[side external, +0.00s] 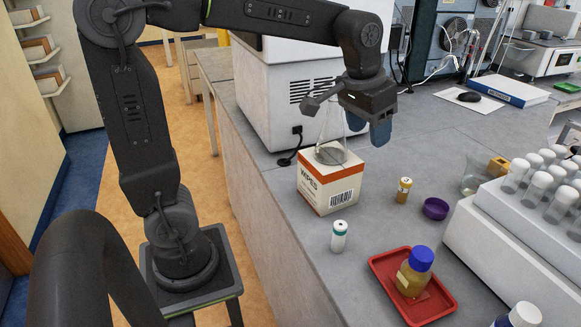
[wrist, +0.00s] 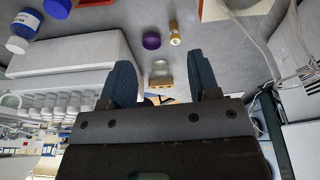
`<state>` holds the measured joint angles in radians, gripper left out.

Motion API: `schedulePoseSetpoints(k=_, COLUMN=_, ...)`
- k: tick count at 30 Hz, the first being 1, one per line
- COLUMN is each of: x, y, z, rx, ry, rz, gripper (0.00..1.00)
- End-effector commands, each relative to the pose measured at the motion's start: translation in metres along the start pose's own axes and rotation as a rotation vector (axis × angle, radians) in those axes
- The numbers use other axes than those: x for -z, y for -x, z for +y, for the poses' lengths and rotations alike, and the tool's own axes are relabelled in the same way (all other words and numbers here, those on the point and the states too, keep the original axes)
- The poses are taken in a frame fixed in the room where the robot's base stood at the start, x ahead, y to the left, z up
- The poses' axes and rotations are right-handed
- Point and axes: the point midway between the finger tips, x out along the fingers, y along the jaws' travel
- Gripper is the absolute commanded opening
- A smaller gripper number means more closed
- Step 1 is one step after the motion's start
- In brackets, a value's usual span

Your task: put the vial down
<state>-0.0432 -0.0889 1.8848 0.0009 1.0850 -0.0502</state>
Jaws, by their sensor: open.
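A small amber vial (side external: 404,190) stands upright on the grey bench, to the right of the wipes box. It also shows in the wrist view (wrist: 174,33), beyond my fingers. A white vial with a teal band (side external: 339,236) stands upright in front of the box. I cannot tell which of the two is the task's vial. My gripper (side external: 367,126) is open, above and behind the box, clear of both vials. In the wrist view its two blue fingers (wrist: 163,68) are spread, with no object held between them.
A glass flask stands on the wipes box (side external: 322,192), close to my gripper. A purple cap (side external: 435,208), a beaker (side external: 474,175) and a white tube rack (side external: 520,245) are to the right. A red tray (side external: 446,308) holds a blue-capped bottle (side external: 414,272).

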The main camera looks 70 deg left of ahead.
Motion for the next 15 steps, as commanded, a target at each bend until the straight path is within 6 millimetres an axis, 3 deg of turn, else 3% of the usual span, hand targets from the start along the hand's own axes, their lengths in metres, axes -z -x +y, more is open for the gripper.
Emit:
schedulePoseSetpoints(k=1, x=-0.022, y=0.010, z=0.001, rx=-0.003, ry=-0.011, rz=0.033, gripper=0.56)
schedulePoseSetpoints(k=4, x=-0.063, y=0.019, z=0.002, rx=-0.009, ry=-0.034, rz=0.090, gripper=0.56)
schedulePoseSetpoints(k=9, x=-0.123, y=0.017, z=0.002, rx=-0.017, ry=-0.066, rz=0.172, gripper=0.56)
schedulePoseSetpoints(k=15, x=-0.160, y=0.007, z=0.001, rx=-0.022, ry=-0.087, rz=0.224, gripper=0.56)
